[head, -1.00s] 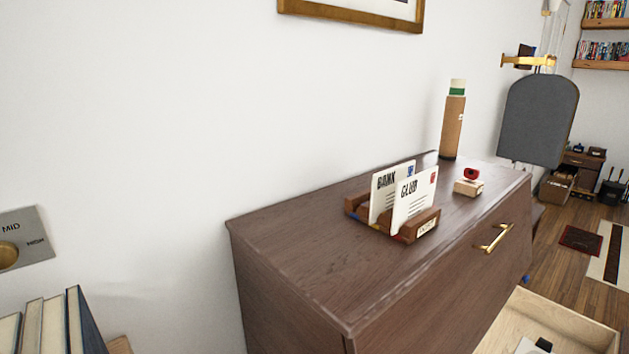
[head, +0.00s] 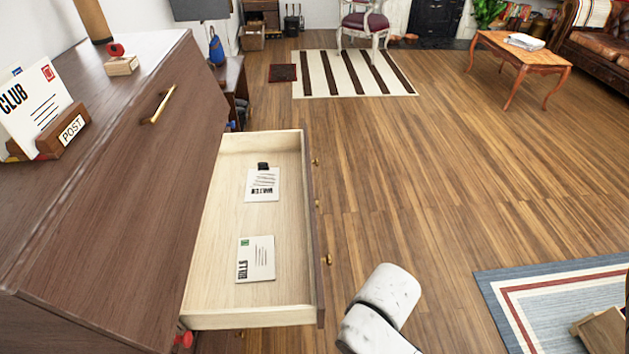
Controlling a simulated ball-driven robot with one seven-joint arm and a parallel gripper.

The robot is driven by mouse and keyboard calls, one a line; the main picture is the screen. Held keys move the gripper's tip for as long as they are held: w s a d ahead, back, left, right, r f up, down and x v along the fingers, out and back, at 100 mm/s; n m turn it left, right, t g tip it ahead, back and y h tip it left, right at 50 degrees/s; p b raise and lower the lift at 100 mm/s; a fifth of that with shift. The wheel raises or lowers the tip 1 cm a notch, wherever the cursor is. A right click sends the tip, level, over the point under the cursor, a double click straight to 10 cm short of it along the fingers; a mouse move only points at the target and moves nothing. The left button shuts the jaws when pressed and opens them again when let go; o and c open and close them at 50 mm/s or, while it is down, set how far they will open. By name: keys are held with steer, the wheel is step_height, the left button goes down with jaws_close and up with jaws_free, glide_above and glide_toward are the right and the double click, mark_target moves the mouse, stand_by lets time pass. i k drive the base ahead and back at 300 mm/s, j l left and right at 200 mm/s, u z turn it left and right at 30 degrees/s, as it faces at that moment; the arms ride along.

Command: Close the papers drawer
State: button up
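The papers drawer (head: 282,318) is pulled well out of the dark wooden cabinet (head: 120,200). It has pale wood sides and a dark front edge with small brass fittings (head: 328,259). Inside lie a paper with a black clip (head: 263,184) and an envelope with a green stamp (head: 256,258), flat and apart. A white rounded link of my arm (head: 385,300) shows just right of the drawer's near front corner, with floor visible between them. My gripper is not in view.
A closed upper drawer has a brass handle (head: 160,105). A letter holder (head: 62,136) and a stamp block (head: 122,65) stand on the cabinet. Open wooden floor (head: 410,180) lies right of the drawer. A blue-bordered rug (head: 490,285) is at lower right.

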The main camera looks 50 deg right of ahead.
mark_target(212, 300)
steer(key=k+l, duration=0.1)
steer(key=l, duration=0.25)
steer(key=k+l, duration=0.1)
steer(key=l, duration=0.3)
steer(key=k+l+z, duration=0.1)
steer(key=l, duration=0.25)
steer(key=k+l, duration=0.15)
steer(key=l, duration=0.25)
steer(key=i+l+u, duration=0.3)
steer(key=i+l, duration=0.35)
steer(key=l, duration=0.05)
